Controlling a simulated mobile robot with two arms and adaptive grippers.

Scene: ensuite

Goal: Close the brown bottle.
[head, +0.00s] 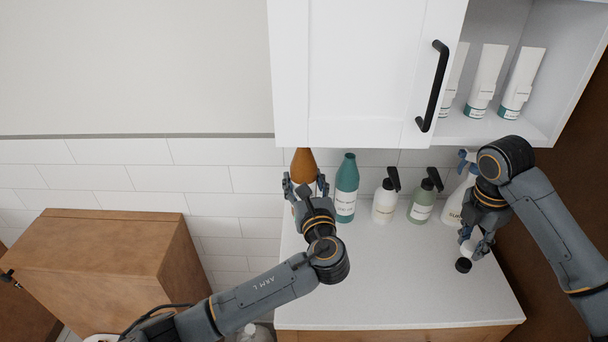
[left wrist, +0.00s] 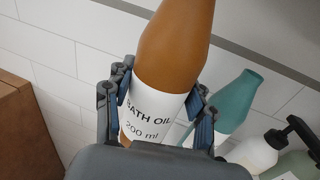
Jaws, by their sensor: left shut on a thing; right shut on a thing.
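The brown bottle (head: 304,167) has a white label reading "BATH OIL 200 ml". It stands at the left end of the row in the head view, its top close to the cabinet's lower edge. My left gripper (head: 305,187) is shut around its labelled part. The left wrist view shows the bottle (left wrist: 174,50) between the fingers, with its top out of frame. My right gripper (head: 474,243) points down above the counter's right side, shut on a small pale thing. A dark round cap (head: 463,265) shows just below its fingertips; I cannot tell whether it joins the pale thing.
A teal bottle (head: 346,188) stands right of the brown one. A white pump bottle (head: 385,202), a green pump bottle (head: 423,201) and a spray bottle (head: 455,204) follow. The wall cabinet (head: 362,70) overhangs them. The counter's front (head: 390,290) is clear.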

